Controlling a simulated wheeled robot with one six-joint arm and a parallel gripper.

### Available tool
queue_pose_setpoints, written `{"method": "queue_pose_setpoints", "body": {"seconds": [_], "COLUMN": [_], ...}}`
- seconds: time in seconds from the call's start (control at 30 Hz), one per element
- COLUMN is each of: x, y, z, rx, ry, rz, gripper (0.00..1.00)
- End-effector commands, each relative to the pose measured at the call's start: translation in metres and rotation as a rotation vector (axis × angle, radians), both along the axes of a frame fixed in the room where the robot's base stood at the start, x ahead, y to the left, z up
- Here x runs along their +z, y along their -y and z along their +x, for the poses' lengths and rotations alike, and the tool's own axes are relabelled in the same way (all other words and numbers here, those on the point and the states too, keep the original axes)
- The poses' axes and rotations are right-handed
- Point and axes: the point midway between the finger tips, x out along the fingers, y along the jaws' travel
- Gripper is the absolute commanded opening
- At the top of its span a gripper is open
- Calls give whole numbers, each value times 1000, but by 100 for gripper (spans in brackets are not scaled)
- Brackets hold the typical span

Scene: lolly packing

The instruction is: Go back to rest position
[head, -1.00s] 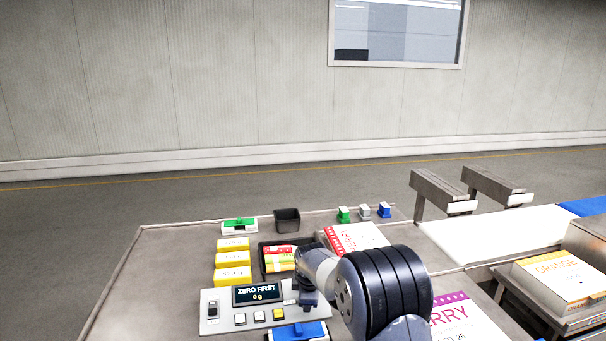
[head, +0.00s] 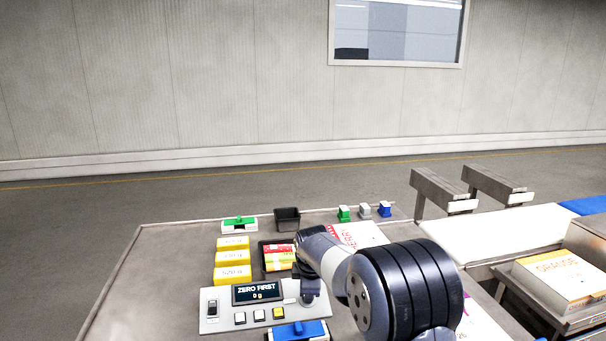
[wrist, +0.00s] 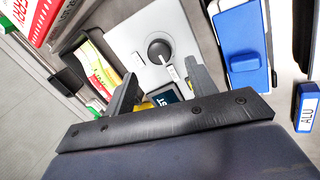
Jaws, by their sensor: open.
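My gripper (wrist: 160,82) shows in the wrist view with its two fingers apart and nothing between them. The grey control panel (head: 222,318) lies beyond the fingers, and its round dark knob (wrist: 158,48) sits just past the fingertips, with a visible gap. In the head view my arm reaches over the right end of the panel, and the gripper itself is mostly hidden there. The panel's display (head: 257,292) reads "ZERO FIRST" and "0 g".
Yellow blocks (head: 232,259), a black tray (head: 264,262) with red and yellow packs, a small dark bin (head: 287,219) and a blue-lidded item (head: 297,331) surround the panel. A white conveyor (head: 500,232) and an orange-labelled box (head: 560,278) are at right. The table's left side is clear.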

Motion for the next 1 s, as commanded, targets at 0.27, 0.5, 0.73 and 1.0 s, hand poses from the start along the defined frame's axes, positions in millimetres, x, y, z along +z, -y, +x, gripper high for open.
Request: {"method": "queue_pose_setpoints", "body": {"seconds": [0.27, 0.5, 0.73, 1.0], "x": [-45, -55, -54, -54], "y": [-1, -2, -2, -1], "z": [22, 28, 28, 29], "rx": [-1, -122, -298, -505], "ry": [0, -9, -25, -47], "rz": [0, 59, 143, 241], "gripper": [54, 54, 54, 54]}}
